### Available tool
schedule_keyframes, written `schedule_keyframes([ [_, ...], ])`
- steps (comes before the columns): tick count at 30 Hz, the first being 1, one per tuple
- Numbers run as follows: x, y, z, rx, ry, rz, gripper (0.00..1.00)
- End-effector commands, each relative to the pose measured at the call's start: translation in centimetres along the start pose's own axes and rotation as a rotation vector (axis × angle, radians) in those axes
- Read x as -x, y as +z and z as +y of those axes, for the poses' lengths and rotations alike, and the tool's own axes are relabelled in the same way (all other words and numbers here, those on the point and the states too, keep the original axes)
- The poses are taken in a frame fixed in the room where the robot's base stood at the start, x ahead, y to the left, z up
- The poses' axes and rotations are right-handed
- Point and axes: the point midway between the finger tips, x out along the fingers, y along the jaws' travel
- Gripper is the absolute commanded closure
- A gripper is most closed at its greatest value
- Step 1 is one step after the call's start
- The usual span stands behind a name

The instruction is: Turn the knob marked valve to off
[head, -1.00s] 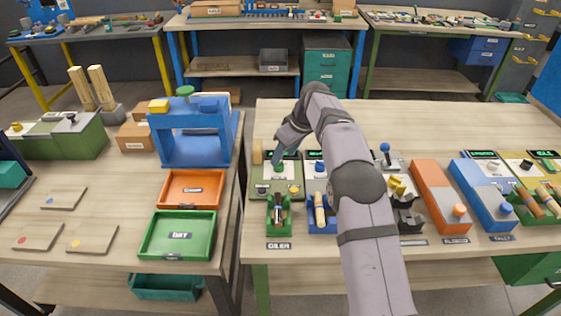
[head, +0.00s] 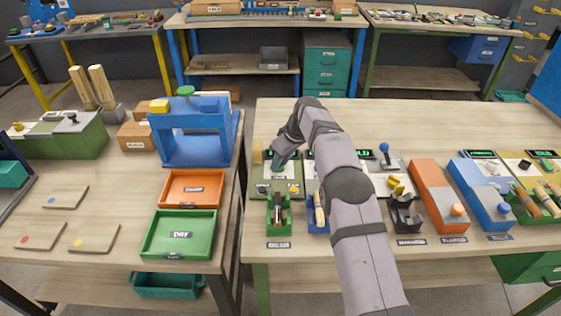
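My gripper (head: 279,161) is over the left control panel (head: 277,182) on the right-hand bench. It points down at the panel's upper part, and whether it touches anything cannot be told. Its fingers are small and partly hidden, so I cannot tell whether they are open or shut.
A green holder (head: 270,229) and a blue holder with tools stand in front of the panel. The back of the bench is clear.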

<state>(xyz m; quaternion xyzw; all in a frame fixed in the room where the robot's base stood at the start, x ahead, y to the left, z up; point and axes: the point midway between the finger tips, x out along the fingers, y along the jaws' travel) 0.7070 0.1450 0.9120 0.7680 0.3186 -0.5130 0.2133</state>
Motion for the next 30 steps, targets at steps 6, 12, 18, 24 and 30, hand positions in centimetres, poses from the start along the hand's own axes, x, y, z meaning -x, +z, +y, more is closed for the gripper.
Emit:
schedule_keyframes([
  [6,0.40,-0.13,0.08,0.032,-0.015,-0.003,0.95],
  [12,0.61,-0.29,0.21,0.129,-0.056,-0.003,0.95],
  [18,0.45,-0.33,0.27,0.206,-0.087,0.000,0.95],
  [24,0.19,-0.14,0.24,0.242,-0.100,0.002,0.95],
  [30,0.09,-0.11,0.24,0.245,-0.100,0.003,0.95],
])
